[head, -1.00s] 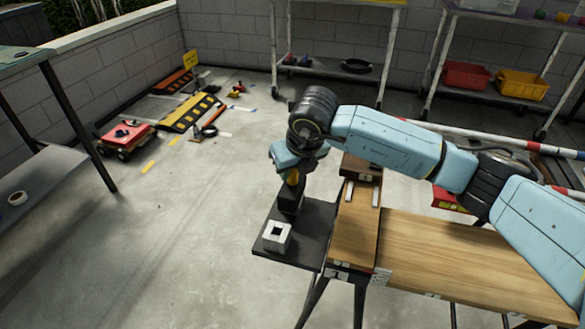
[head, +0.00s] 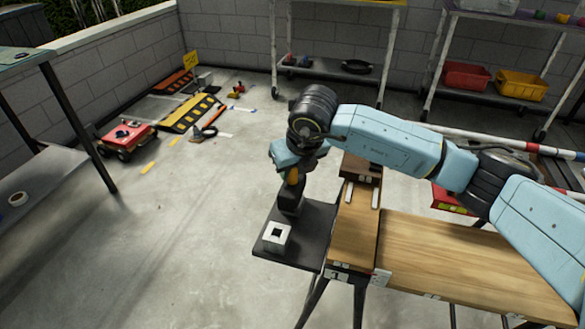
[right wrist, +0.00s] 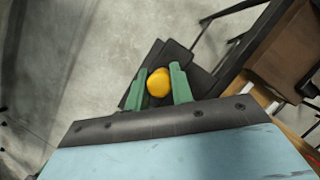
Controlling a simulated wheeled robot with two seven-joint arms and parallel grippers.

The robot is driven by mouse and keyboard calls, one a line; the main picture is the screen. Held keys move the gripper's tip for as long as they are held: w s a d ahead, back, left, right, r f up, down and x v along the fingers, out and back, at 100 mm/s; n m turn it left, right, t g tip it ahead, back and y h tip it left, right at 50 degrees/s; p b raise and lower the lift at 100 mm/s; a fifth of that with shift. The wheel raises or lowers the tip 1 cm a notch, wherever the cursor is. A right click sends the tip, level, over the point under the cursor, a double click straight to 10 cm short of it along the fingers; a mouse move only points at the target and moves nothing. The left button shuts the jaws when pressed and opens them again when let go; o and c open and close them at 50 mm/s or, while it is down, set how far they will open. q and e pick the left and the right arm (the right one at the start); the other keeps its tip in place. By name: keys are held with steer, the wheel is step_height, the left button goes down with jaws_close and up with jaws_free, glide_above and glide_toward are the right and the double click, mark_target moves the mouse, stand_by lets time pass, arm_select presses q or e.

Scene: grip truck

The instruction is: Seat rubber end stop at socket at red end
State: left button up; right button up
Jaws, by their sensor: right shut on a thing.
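My right gripper (head: 292,178) is shut on a yellow-orange rounded knob, which shows between the green fingers in the right wrist view (right wrist: 158,83). A black block (head: 290,202), which may be the rubber end stop, is directly below the knob, over the dark plate (head: 318,222). I cannot tell whether the block touches the plate. A white block with a dark square opening (head: 275,237) sits on the plate's near left corner, apart from the black block. Which socket is at the red end is not clear. My left gripper is out of view.
The wooden table (head: 470,262) extends right from the plate. A red box (head: 448,197) stands behind it. A red wheeled cart (head: 126,137) and striped ramp (head: 193,113) are on the floor at left. Floor left of the plate is clear.

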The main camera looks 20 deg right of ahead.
steer(key=shift+r+p, duration=0.55)
steer(key=shift+r, duration=0.45)
steer(key=shift+r+p, duration=1.55)
steer(key=shift+r, duration=0.95)
step_height(320, 180, up, 8)
steer(key=p, duration=0.4)
steer(key=shift+f, duration=0.25)
